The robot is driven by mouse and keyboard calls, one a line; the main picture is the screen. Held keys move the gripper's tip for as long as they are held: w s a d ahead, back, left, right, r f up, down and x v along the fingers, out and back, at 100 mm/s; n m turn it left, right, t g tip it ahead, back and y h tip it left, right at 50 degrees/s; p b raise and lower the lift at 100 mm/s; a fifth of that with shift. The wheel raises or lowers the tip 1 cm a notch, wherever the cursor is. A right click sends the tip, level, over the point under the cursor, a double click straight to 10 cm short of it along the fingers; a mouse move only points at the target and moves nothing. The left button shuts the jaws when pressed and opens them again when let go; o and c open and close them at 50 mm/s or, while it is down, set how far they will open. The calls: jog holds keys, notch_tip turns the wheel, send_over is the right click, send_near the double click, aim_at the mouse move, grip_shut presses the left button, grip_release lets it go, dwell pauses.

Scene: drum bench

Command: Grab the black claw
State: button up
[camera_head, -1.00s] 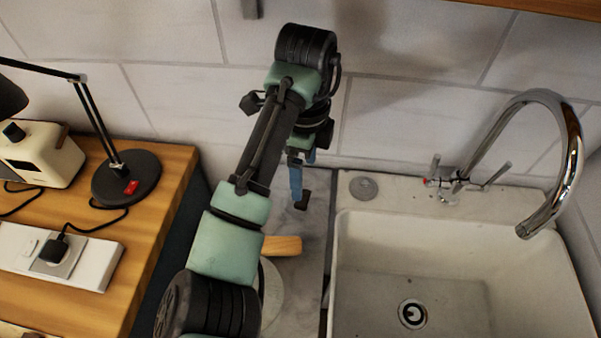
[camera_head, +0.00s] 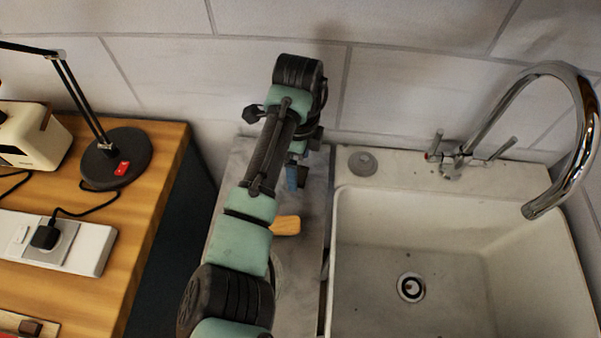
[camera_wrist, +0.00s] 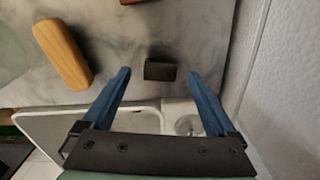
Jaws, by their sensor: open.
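A small dark block, which I take to be the black claw (camera_wrist: 160,70), lies on the grey marble counter. In the wrist view it sits between my two blue fingertips, with a gap on each side. In the head view it shows as a small dark shape (camera_head: 303,177) beside my blue finger, partly hidden by my arm. My gripper (camera_wrist: 160,75) is open and empty, its fingers pointing at the counter on either side of the block. I cannot tell how high the fingertips are above the marble.
A wooden piece (camera_wrist: 62,54) lies left of my gripper, also seen in the head view (camera_head: 286,226). A reddish-brown edge shows at the wrist view's top. The sink (camera_head: 460,192) and tap (camera_head: 580,120) stand to the right. A wooden desk (camera_head: 165,170) with a lamp is at left.

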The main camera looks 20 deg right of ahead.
aim_at(300, 177)
jog(key=shift+f, duration=1.3)
jog(key=shift+r, duration=0.1)
jog(key=c, duration=1.4)
